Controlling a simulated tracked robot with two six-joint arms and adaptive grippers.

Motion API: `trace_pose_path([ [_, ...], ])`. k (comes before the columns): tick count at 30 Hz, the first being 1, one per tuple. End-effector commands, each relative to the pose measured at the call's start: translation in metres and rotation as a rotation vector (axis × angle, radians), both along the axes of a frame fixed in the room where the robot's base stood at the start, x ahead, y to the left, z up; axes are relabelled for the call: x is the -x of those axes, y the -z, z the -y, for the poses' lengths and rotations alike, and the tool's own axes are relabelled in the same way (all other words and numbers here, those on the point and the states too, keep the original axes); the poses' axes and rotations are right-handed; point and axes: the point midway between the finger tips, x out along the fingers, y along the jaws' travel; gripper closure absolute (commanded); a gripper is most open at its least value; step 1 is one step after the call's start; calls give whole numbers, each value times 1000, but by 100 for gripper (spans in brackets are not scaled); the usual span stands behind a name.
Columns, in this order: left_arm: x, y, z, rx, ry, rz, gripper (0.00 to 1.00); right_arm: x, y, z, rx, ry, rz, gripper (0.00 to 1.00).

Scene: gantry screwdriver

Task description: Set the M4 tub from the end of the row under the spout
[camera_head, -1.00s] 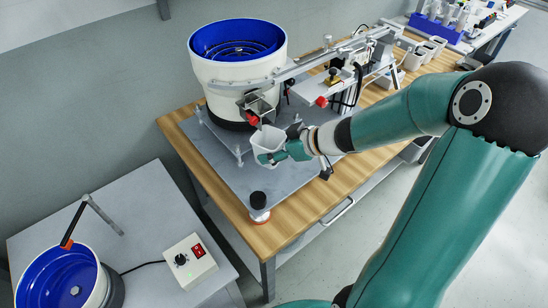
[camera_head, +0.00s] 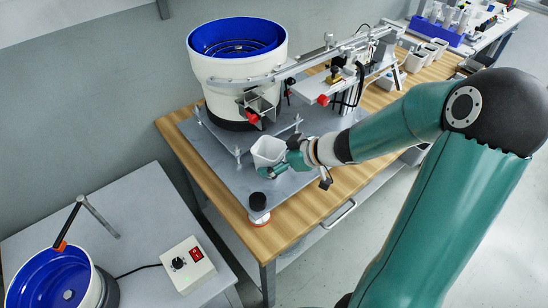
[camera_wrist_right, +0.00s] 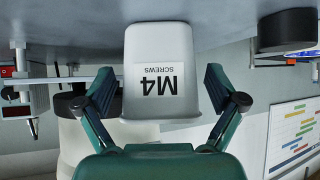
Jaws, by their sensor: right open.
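The M4 tub (camera_head: 267,152), a pale open-topped bin, stands upright on the grey base plate, below the steel spout (camera_head: 262,104) in the picture. Whether it is exactly under the spout's mouth I cannot tell. In the right wrist view the tub (camera_wrist_right: 158,75) shows its "M4 SCREWS" label upside down. My right gripper (camera_head: 283,168) is open at the tub's near side. In the right wrist view its fingers (camera_wrist_right: 160,85) stand either side of the tub, with a visible gap at each side. My left gripper is not in view.
A white feeder bowl with blue inside (camera_head: 238,60) stands behind the spout. A black-topped knob (camera_head: 257,201) rises at the plate's front corner. More tubs (camera_head: 425,54) stand at the far right of the wooden table (camera_head: 312,213). A control box (camera_head: 187,263) sits on the left table.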

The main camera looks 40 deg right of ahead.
Motion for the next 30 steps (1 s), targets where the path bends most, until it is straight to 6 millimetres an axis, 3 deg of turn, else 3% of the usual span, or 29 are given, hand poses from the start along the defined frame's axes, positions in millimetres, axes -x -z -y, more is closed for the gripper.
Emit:
trace_pose_path([
  [7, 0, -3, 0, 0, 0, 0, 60, 0, -4, 0, 2, -1, 0, 6],
  [11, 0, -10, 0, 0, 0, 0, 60, 10, -14, 4, 1, 4, 1, 6],
  [24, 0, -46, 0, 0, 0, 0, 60, 74, -65, 21, 2, 5, 0, 6],
  [30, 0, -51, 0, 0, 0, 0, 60, 89, -75, 24, 1, 0, 0, 6],
])
